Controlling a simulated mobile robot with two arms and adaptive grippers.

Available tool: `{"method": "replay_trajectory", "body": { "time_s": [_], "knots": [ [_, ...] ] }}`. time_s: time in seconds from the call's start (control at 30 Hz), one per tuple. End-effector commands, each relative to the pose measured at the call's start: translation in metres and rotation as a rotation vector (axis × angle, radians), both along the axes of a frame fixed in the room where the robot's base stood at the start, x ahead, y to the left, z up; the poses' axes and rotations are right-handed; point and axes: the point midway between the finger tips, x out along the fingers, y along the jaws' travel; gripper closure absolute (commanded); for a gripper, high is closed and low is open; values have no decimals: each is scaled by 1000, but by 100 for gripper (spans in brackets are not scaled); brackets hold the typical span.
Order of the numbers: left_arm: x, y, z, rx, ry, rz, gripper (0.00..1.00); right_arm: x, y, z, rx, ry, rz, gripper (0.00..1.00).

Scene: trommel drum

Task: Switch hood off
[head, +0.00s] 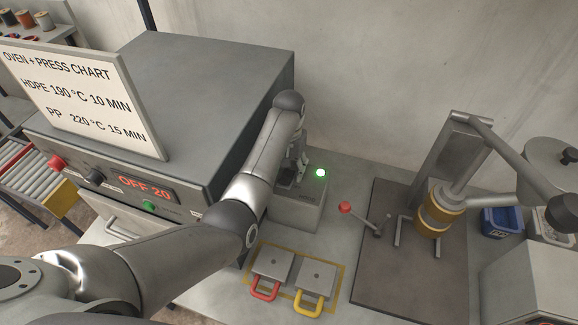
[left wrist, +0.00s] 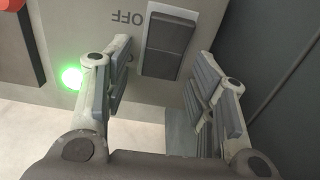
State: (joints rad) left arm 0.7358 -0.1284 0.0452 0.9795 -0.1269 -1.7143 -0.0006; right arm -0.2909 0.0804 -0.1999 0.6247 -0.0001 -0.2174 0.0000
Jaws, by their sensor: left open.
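The hood switch box (head: 297,212) is a grey housing beside the oven, with a lit green lamp (head: 320,173) on top. In the left wrist view a dark rocker switch (left wrist: 168,42) sits on its grey panel, with the word OFF upside down next to it. The green lamp (left wrist: 72,78) glows there too. My left gripper (head: 293,172) is over the box, its fingers open and empty. In the left wrist view the gripper (left wrist: 162,80) has its fingers on either side of the rocker; contact cannot be told. My right gripper is not in view.
The large grey oven (head: 215,75) with a chart sign (head: 85,95) stands left of the box; its display reads OFF 20. Two plates (head: 290,275) with red and yellow handles lie in front. A lever press (head: 440,200) and blue bin (head: 500,222) stand at right.

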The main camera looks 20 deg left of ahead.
Motion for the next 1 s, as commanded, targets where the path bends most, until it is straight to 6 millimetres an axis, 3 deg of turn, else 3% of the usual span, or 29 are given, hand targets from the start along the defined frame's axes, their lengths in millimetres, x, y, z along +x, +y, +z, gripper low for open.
{"method": "replay_trajectory", "body": {
  "time_s": [0.07,0.4,0.67,1.0],
  "knots": [
    [0,0,0,0,0,0,51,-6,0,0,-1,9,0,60],
    [0,0,0,0,0,0,94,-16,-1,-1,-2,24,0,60],
    [-2,0,0,-2,-51,1,94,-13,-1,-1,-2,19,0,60],
    [-8,1,2,-9,-248,2,94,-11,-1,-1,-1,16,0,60]
  ]
}}
